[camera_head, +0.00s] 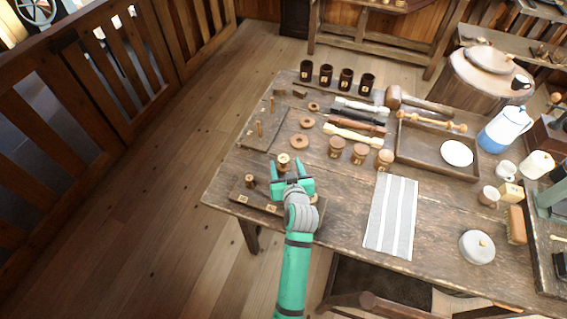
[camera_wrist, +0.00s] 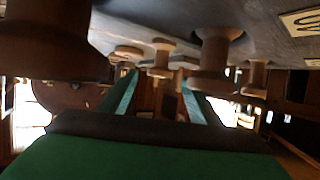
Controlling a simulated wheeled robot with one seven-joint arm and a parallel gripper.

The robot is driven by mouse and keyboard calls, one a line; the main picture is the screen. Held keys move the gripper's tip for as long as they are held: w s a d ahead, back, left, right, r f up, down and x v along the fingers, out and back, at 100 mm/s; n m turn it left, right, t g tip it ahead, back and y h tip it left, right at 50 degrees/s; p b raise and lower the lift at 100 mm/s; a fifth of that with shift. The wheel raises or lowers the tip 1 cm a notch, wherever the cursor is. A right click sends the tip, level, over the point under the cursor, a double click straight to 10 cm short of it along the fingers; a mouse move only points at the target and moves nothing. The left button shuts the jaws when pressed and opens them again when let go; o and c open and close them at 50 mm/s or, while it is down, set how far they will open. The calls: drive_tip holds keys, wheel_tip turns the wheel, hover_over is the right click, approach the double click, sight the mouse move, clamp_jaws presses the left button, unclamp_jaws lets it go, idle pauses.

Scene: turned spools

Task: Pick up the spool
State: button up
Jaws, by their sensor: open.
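A small light wooden spool (camera_head: 284,159) stands upright on the table near its left front, just at the fingertips of my gripper (camera_head: 288,168). A darker spool (camera_head: 250,181) stands to the left of my gripper. My gripper is open, its two green fingers apart and low over the table. The wrist view appears upside down, with the tabletop above. There a spool (camera_wrist: 160,58) shows between and beyond the fingers of my gripper (camera_wrist: 160,85). A larger spool (camera_wrist: 215,60) is right of the fingers. I cannot match every spool between views.
A labelled wooden board (camera_head: 243,197) lies partly under my arm. A pegged board (camera_head: 257,141), wooden rings (camera_head: 299,141) and several jars (camera_head: 336,147) stand beyond. A striped cloth (camera_head: 391,216) lies right of my gripper. A tray (camera_head: 421,151) holds a white disc.

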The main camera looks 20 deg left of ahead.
sight(284, 159)
drive_tip(key=shift+x, duration=1.1)
drive_tip(key=shift+s, duration=0.1)
drive_tip(key=c, duration=1.1)
drive_tip(key=shift+c, duration=0.2)
drive_tip(key=shift+r, duration=0.1)
